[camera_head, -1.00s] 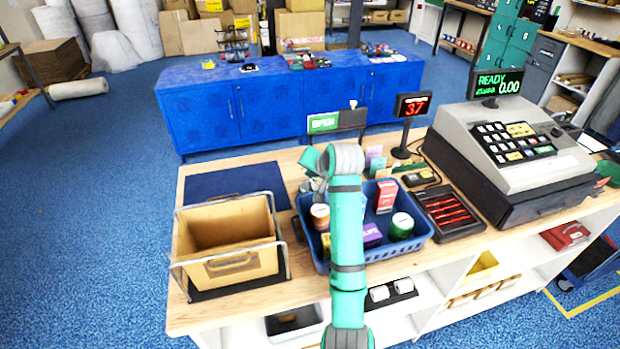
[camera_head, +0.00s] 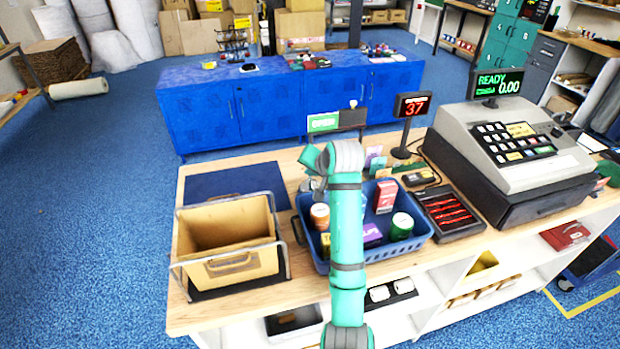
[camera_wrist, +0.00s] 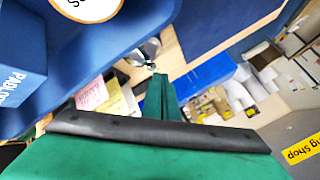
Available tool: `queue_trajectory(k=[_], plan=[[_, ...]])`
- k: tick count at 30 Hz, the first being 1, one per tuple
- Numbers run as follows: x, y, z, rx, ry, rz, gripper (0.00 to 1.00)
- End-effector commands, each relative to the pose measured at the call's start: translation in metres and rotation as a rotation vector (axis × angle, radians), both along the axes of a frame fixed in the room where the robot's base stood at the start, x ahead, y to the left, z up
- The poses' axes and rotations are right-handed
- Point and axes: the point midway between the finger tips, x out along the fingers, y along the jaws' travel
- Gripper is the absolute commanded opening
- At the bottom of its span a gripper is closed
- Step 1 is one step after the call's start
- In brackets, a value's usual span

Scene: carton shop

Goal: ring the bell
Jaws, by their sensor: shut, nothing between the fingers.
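A small shiny silver, dome-like object, which looks like the bell (camera_wrist: 146,50), stands on the wooden counter just past the blue basket's edge in the wrist view. It lies just beyond my fingertips, and I cannot tell whether they touch it. In the head view my arm largely covers that spot; a small dark and silver bit (camera_head: 307,185) shows left of the arm and may be the bell. My gripper (camera_wrist: 158,80) is shut and empty, its green fingers together in the wrist view. In the head view its fingers are hidden behind my wrist.
A blue basket (camera_head: 420,240) with several goods stands under my arm. An open carton (camera_head: 235,262) in a metal frame is left of it. A blue mat (camera_head: 235,182) is bare.

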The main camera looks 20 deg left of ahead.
Motion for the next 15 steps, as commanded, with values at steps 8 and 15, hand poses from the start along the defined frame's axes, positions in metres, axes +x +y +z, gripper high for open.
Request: queue_trajectory(k=[8,15], plan=[[0.0,-0.0001,0.0085,0.0,0.0,0.0,0.0],[0.0,-0.0002,0.009,0.0,-0.001,-0.001,0.0]])
